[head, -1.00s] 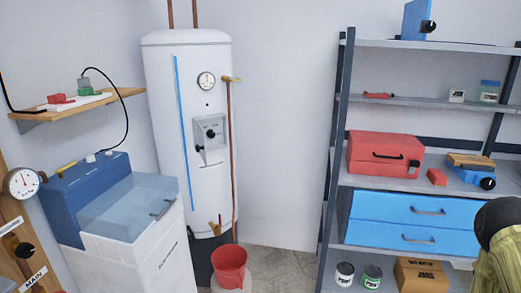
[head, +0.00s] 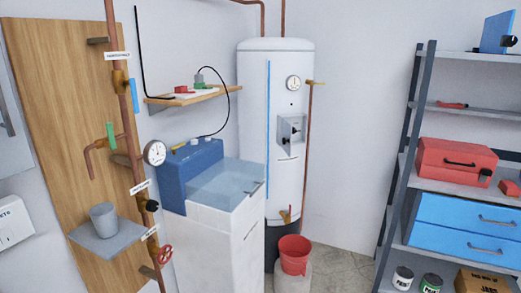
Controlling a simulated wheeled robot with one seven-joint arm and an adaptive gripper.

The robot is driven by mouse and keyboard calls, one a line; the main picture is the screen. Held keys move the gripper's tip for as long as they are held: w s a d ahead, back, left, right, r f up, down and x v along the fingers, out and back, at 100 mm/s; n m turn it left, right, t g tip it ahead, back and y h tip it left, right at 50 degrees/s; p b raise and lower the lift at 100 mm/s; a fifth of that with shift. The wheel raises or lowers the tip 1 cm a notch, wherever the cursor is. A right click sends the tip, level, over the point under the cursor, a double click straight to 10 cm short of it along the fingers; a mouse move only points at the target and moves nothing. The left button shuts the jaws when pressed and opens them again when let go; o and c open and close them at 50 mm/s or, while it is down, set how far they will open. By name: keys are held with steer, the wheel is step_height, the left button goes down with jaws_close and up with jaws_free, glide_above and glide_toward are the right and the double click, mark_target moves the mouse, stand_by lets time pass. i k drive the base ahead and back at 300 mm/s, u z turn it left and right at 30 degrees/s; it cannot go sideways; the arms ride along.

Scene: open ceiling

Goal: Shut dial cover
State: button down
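A white water heater tank (head: 252,110) stands in the back corner. On its front is a small grey dial box (head: 298,122) with a dark knob. A pale panel (head: 285,134) with a small dark knob appears to stand out at the box's left side. It looks like the dial cover standing open, but it is too small to tell its exact angle. My gripper is not in view.
A blue and white wash tub (head: 240,215) stands left of the tank. A red bucket (head: 294,255) sits in front of the tank. A shelf rack (head: 412,130) stands at right. Some floor (head: 345,262) shows clear between bucket and rack.

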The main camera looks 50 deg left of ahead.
mark_target(287, 128)
steer(key=k, duration=0.2)
steer(key=u, duration=0.9)
